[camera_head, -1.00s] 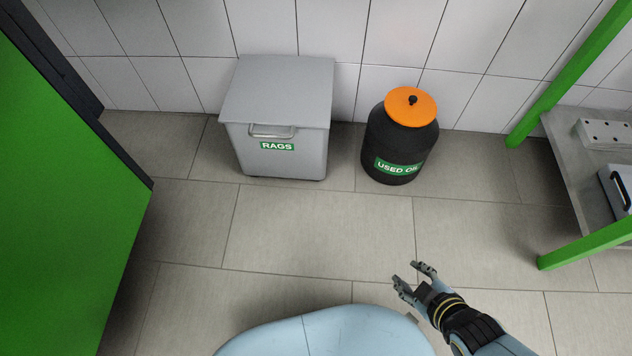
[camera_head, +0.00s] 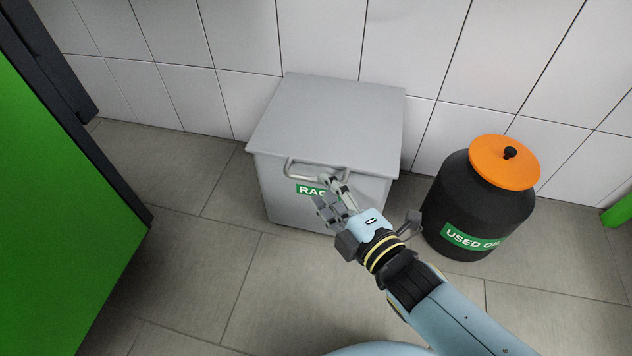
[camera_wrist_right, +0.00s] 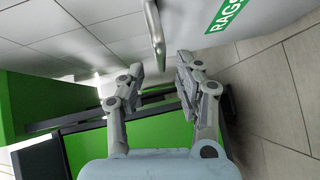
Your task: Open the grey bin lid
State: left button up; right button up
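The grey bin (camera_head: 280,195) stands against the tiled wall with its flat grey lid (camera_head: 330,120) closed. A metal handle (camera_head: 305,172) sits on its front, above a green RAGS label (camera_head: 310,189) that my gripper partly covers. My right gripper (camera_head: 335,197) is in front of the bin, close to the handle. In the right wrist view, the two fingers of my right gripper (camera_wrist_right: 158,75) are apart with nothing between them. The handle (camera_wrist_right: 154,35) shows just beyond the fingertips there, beside the RAGS label (camera_wrist_right: 228,12). My left gripper is not in view.
A black used oil drum (camera_head: 480,210) with an orange lid (camera_head: 505,162) stands right of the bin. A green panel (camera_head: 60,220) with a dark edge is on the left. The tiled floor (camera_head: 240,270) before the bin is clear apart from my arm.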

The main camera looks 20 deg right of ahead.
aim_at(316, 180)
jog(key=b+x, duration=0.1)
jog(key=x, duration=0.2)
jog(key=shift+w+f, duration=0.25)
jog(key=shift+w+a, duration=0.1)
jog(key=shift+w, duration=0.3)
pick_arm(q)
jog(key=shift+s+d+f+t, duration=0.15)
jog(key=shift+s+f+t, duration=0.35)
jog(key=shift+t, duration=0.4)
pick_arm(e)
grip_shut()
